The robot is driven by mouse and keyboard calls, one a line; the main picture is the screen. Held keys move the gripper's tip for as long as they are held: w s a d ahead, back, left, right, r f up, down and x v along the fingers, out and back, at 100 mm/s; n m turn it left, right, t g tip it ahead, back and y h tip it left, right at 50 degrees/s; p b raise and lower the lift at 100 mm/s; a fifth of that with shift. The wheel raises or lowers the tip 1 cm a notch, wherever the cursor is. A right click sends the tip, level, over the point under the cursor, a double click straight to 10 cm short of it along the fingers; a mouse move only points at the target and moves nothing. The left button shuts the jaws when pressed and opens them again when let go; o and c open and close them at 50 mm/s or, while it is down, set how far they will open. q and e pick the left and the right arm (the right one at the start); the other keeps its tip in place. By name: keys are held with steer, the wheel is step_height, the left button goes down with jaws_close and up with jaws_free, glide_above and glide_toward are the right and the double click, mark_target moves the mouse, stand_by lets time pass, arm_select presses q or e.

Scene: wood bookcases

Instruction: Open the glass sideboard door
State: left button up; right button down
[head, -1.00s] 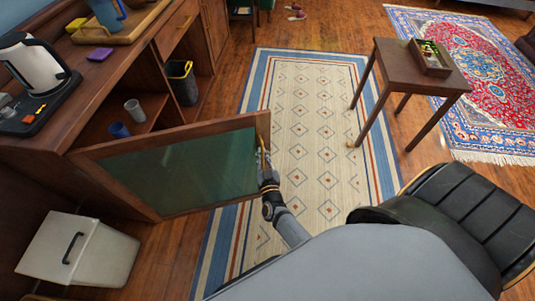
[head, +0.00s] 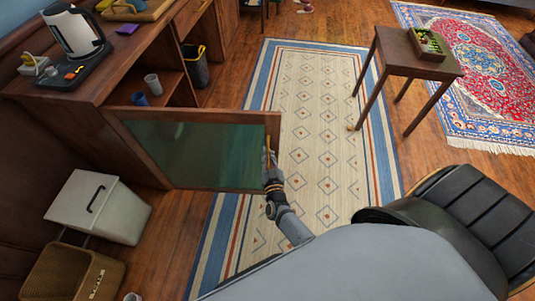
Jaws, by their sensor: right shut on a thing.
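The glass sideboard door (head: 205,151) has a brown wood frame and a dark greenish pane. It stands swung out from the wooden sideboard (head: 120,85), reaching over the edge of the patterned rug. A thin brass-coloured handle (head: 268,140) is on the frame at its free right end. My right gripper (head: 269,158) is at that end, shut on the handle, with its arm coming up from below. The fingertips are small and partly hidden against the frame. My left gripper is not in view.
Inside the sideboard are a grey cup (head: 152,84) and a blue cup (head: 139,99). A white bin (head: 95,207) and a brown radio-like box (head: 72,274) stand at lower left. A small table (head: 418,58) and a black chair (head: 465,215) are at right.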

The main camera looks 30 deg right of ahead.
steer(key=c, duration=1.4)
jaws_free()
steer(key=v, duration=0.7)
steer(key=shift+s, duration=0.25)
